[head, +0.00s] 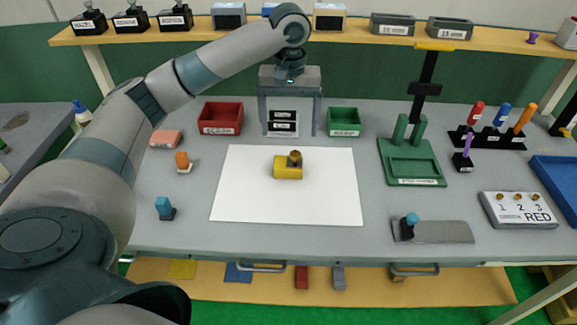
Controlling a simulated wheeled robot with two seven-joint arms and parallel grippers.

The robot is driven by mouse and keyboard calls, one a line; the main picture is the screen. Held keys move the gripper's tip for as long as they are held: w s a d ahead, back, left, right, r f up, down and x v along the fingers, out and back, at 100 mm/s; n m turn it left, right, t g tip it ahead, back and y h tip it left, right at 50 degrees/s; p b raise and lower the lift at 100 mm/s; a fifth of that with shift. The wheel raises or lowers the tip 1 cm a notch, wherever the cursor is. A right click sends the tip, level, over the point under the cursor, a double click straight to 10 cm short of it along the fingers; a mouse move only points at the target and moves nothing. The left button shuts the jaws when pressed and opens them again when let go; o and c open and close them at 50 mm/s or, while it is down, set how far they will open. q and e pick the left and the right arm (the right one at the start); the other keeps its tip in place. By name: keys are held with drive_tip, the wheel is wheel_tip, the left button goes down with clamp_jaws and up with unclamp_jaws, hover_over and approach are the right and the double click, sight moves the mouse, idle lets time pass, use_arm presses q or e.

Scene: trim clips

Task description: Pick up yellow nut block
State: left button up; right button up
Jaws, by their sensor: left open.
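The yellow nut block (284,171) lies on the white sheet (240,200) near the middle of the table. A small dark and brass-coloured piece (295,158) sits on its top, right of centre. My left gripper (290,132) points down with its two fingers wide apart and nothing between them. In the picture it is just above the far edge of the sheet, and the block appears below it, apart from the fingers. My right gripper is not in view.
A red bin (220,119) and a green bin (344,122) flank my gripper. Small labelled dark boxes (283,127) show between the fingers. A green fixture (412,160) stands right of the sheet. Orange (183,161) and blue (164,207) pieces stand left. The sheet is otherwise clear.

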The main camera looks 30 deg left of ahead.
use_arm(q)
drive_tip(key=p, duration=0.1)
hover_over(288, 162)
wheel_tip(288, 162, down, 7)
drive_tip(key=shift+w+f, duration=0.1)
drive_tip(key=shift+d+f, duration=0.1)
drive_tip(key=shift+f, duration=0.45)
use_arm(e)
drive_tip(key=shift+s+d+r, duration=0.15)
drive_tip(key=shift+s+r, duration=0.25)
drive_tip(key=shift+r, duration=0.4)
use_arm(q)
drive_tip(key=shift+f+p, duration=0.1)
drive_tip(key=shift+p, duration=0.25)
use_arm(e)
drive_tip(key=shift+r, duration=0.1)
use_arm(q)
drive_tip(key=shift+f, duration=0.25)
wheel_tip(288, 162, down, 3)
drive_tip(key=shift+f+p, duration=0.1)
drive_tip(key=shift+p, duration=0.65)
drive_tip(key=shift+f, duration=0.65)
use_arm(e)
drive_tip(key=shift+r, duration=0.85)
